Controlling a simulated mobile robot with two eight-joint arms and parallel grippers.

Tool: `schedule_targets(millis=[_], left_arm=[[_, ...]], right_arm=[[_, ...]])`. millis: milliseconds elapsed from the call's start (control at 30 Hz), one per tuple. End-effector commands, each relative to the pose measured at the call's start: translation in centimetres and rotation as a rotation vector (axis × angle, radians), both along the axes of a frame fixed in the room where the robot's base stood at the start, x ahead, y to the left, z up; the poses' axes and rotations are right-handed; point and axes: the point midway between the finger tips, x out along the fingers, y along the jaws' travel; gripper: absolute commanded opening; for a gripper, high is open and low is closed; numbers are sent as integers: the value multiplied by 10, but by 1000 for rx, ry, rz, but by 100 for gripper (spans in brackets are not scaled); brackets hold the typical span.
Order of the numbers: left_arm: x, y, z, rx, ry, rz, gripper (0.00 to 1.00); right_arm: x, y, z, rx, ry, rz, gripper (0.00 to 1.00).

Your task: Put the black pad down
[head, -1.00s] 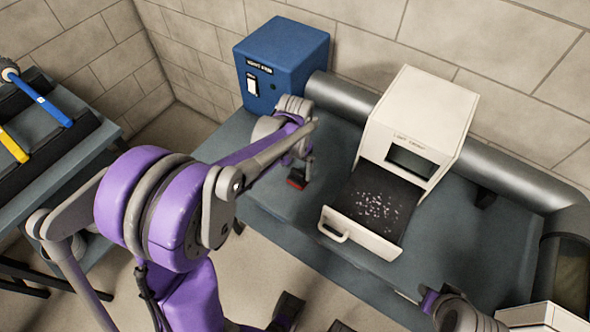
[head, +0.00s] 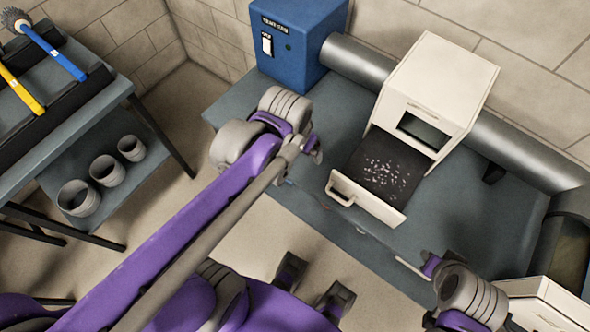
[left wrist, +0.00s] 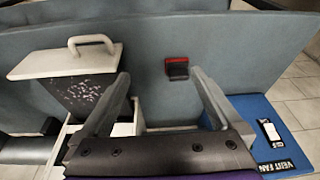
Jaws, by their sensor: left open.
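The black pad (left wrist: 178,70) with a red edge rests on the blue-grey bench top (left wrist: 225,45) in the left wrist view. In the head view my left arm hides it. My left gripper (left wrist: 160,80) is open and empty, its fingers spread apart in the left wrist view. The pad lies ahead of the fingers, apart from them, nearer the right finger. In the head view the left gripper is by the wrist (head: 312,148), over the bench left of the drawer, with its fingers mostly hidden. My right wrist (head: 470,290) is at the lower right; its jaws do not show clearly.
A white box (head: 440,85) has its drawer (head: 372,210) pulled out, with light flecks on the dark inside. A blue vent fan box (head: 295,45) and a grey duct (head: 360,65) stand behind. A side table (head: 110,90) at left holds brushes; grey cups sit below.

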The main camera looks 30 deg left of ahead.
Motion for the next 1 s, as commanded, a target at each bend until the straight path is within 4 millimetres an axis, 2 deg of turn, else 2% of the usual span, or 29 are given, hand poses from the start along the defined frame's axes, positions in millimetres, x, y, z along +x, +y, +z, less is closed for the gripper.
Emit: schedule_targets(millis=[33, 100, 233, 367, 667, 767, 900, 1000], left_arm=[[-17, -6, -6, -4, -36, 1, 99], [-34, -11, -14, -10, -81, 10, 99], [-53, -17, -25, -21, -141, 20, 99], [-60, -19, -30, -27, -167, 23, 99], [-60, -19, -29, -27, -170, 24, 99], [-58, -19, -19, -27, -173, 24, 99], [-51, -19, 12, -27, -188, 24, 99], [-47, -19, 25, -27, -195, 24, 99]], right_arm=[[0, 0, 0, 0, 0, 0, 27], [0, 0, 0, 0, 0, 0, 27], [0, 0, 0, 0, 0, 0, 27], [0, 0, 0, 0, 0, 0, 27], [0, 0, 1, 0, 0, 0, 27], [2, 0, 11, 0, -5, 0, 27], [10, 0, 42, 0, -19, 0, 27], [14, 0, 55, 0, -27, 0, 27]])
